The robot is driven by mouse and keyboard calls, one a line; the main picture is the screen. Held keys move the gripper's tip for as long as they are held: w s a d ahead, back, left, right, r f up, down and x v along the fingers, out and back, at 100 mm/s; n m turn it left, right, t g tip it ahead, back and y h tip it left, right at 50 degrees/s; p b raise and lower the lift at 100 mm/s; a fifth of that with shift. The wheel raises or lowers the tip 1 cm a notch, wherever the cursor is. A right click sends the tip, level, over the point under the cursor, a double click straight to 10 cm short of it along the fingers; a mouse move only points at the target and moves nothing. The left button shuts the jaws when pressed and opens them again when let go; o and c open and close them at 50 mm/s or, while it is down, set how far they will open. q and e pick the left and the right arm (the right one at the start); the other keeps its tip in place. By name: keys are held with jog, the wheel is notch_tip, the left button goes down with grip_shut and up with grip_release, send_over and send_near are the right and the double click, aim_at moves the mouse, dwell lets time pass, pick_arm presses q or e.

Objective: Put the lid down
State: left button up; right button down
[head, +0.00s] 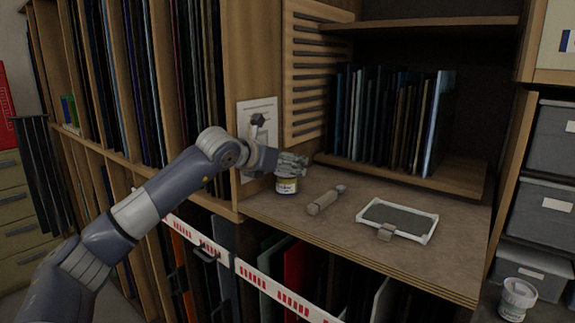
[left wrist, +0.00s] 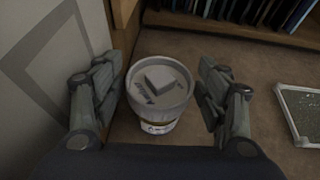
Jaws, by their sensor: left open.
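A small jar (head: 286,186) with a pale label stands on the brown worktop near its left end. In the left wrist view, a round grey lid (left wrist: 161,83) with a raised mark sits at the top of the jar (left wrist: 157,126). I cannot tell whether it is pressed fully on. My left gripper (head: 291,163) is at the jar's top. In the left wrist view its fingers are spread on either side of the lid, with gaps showing, and hold nothing. In the head view the gripper hides most of the lid. My right gripper is not in view.
A wooden roller-like tool (head: 325,200) and a white-framed tray (head: 431,226) with a small block at its front edge lie right of the jar. A wooden panel is close on the left. Another white tub (head: 517,297) stands low at right. Glass sheets (head: 390,120) stand behind.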

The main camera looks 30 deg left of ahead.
pick_arm(q)
jog(key=shift+s, duration=0.1)
jog(key=c, duration=0.7)
jog(key=shift+r, duration=0.15)
